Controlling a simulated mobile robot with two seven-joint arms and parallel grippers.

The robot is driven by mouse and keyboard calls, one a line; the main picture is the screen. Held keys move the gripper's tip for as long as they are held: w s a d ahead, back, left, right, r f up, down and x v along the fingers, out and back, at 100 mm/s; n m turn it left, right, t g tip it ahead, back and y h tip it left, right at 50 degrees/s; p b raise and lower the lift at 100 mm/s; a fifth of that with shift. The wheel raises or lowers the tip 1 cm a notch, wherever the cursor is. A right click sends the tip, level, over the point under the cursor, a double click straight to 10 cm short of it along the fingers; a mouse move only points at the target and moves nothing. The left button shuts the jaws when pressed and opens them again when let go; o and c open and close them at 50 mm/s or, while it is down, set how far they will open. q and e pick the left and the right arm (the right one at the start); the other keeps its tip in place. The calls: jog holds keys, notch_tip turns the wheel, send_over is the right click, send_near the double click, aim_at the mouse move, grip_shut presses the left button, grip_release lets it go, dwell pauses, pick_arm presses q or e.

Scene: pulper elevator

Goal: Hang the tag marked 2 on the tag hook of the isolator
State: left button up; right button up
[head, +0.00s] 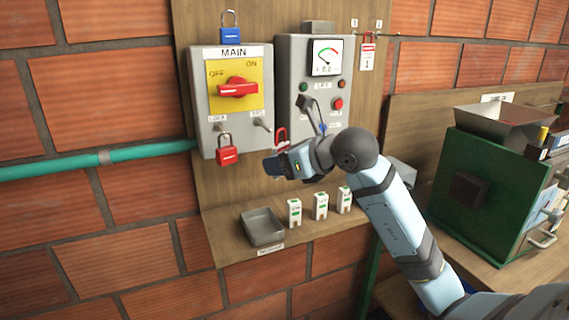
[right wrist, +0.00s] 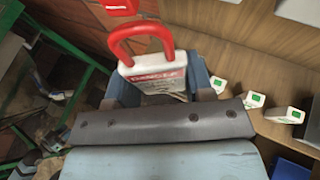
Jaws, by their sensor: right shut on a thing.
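The isolator (head: 231,130) is a grey box marked MAIN with a red handle (head: 238,89) on a yellow plate. Its tag hook (head: 262,125) is at the lower right of the front and looks bare. A red padlock (head: 227,152) hangs at its lower left. My right gripper (head: 272,167) is below and right of the tag hook, shut on a tag (right wrist: 158,76). The tag has a red loop, a white body and a red DANGER band; its number is hidden by the gripper. The red loop (head: 281,136) points up, apart from the hook. My left gripper is not in view.
A tag marked 1 (head: 367,54) hangs at the upper right. A meter panel (head: 296,58) stands beside the isolator, and a blue padlock (head: 231,35) is above it. Below, a shelf holds a grey tray (head: 263,239) and three white blocks (head: 320,206). A green machine (head: 487,190) stands right.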

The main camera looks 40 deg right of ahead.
jog(key=w+d+f, duration=0.1)
jog(key=w, duration=0.6)
jog(key=shift+d+f, duration=0.3)
jog(key=shift+d, duration=0.05)
dwell(0.4)
jog(key=shift+w, duration=0.1)
dwell(0.4)
jog(key=o, duration=1)
jog(key=b+v, duration=0.1)
jog(key=v, duration=1.3)
jog(key=shift+a+b, duration=0.1)
jog(key=shift+b, duration=0.2)
